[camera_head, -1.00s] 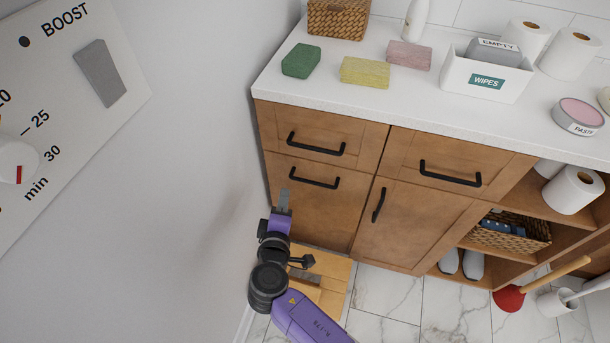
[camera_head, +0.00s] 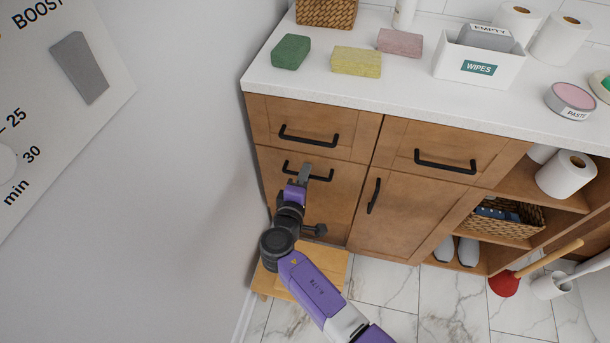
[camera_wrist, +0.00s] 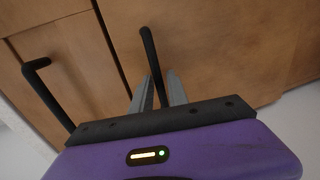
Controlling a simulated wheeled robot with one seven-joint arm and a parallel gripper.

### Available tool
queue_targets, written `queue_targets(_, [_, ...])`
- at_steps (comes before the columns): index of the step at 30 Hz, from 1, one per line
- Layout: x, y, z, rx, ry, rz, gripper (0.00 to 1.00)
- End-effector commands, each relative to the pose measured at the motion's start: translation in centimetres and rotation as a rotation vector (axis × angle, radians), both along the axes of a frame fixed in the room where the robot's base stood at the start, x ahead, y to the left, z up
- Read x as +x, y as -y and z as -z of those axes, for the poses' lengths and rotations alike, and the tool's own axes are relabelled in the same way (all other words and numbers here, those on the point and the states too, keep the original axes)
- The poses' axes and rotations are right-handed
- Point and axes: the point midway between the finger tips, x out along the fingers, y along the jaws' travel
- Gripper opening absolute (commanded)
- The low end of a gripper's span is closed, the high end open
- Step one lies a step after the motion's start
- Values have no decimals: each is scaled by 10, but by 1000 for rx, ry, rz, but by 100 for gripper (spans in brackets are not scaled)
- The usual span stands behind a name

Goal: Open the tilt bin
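The tilt bin (camera_head: 335,200) is the brown wooden lower-left front of the cabinet, flush with its frame and closed. Its black bar handle (camera_head: 322,178) is near the top edge. My gripper (camera_head: 304,172) is at this handle, overlapping its middle in the head view. In the wrist view, the handle (camera_wrist: 148,50) runs between the two grey fingers of my gripper (camera_wrist: 159,76), with a finger on each side. The fingers look apart, with a small gap beside the bar. Part of the bin front is hidden behind my arm in the head view.
A drawer with a similar black handle (camera_head: 310,137) is just above; that handle also shows in the wrist view (camera_wrist: 45,90). A cupboard door (camera_head: 410,215) is to the right. A wooden stool-like piece (camera_head: 325,268) stands below my arm. A wall is close on the left.

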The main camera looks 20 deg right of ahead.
Motion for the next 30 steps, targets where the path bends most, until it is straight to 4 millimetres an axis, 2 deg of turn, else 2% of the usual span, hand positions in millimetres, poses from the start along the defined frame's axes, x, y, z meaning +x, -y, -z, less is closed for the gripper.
queue_targets(7, [0, 0, 0, 0, 0, 0, 18])
queue_targets(10, [0, 0, 0, 0, 0, 0, 0])
queue_targets(30, [0, 0, 0, 1, -1, 0, 0])
